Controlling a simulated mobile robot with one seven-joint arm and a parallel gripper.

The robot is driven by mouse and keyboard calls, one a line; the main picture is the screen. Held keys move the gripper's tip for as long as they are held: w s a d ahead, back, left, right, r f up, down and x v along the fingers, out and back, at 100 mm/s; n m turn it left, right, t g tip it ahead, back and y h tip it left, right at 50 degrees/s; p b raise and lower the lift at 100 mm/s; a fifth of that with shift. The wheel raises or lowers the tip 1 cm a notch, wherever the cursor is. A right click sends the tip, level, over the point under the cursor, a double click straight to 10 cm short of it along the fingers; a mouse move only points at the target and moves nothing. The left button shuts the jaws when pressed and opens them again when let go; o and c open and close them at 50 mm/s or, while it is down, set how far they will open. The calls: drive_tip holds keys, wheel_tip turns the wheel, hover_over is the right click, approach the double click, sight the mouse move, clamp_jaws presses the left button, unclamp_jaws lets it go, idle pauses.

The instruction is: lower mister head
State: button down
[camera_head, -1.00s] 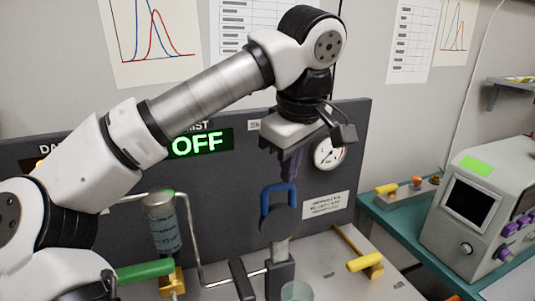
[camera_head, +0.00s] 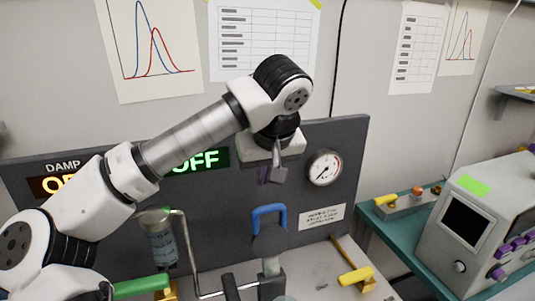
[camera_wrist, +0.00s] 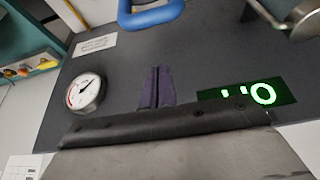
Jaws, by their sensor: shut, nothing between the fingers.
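The mister head appears to be the dark rounded piece (camera_head: 269,241) with an upright blue loop handle (camera_head: 268,211), on a grey post (camera_head: 271,267) in front of the dark panel. The blue handle also shows at the top of the wrist view (camera_wrist: 152,14). My gripper (camera_head: 271,176) is above the handle and apart from it. In the wrist view its purple fingers (camera_wrist: 157,86) are together, with nothing between them. The bottom of the post is near the picture's lower edge.
The dark panel carries a round gauge (camera_head: 324,168) and a lit green display (camera_head: 207,160), partly behind my arm. A clear cylinder (camera_head: 160,241) and green handle (camera_head: 142,286) are at left. A yellow-handled lever (camera_head: 356,276) and grey instrument (camera_head: 465,222) are at right.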

drive_tip(key=s+f+p, duration=0.1)
drive_tip(key=s+d+f+p, duration=0.1)
drive_tip(key=shift+s+f, duration=0.4)
drive_tip(key=shift+s+a+f, duration=0.1)
drive_tip(key=shift+a, duration=0.05)
idle(0.3)
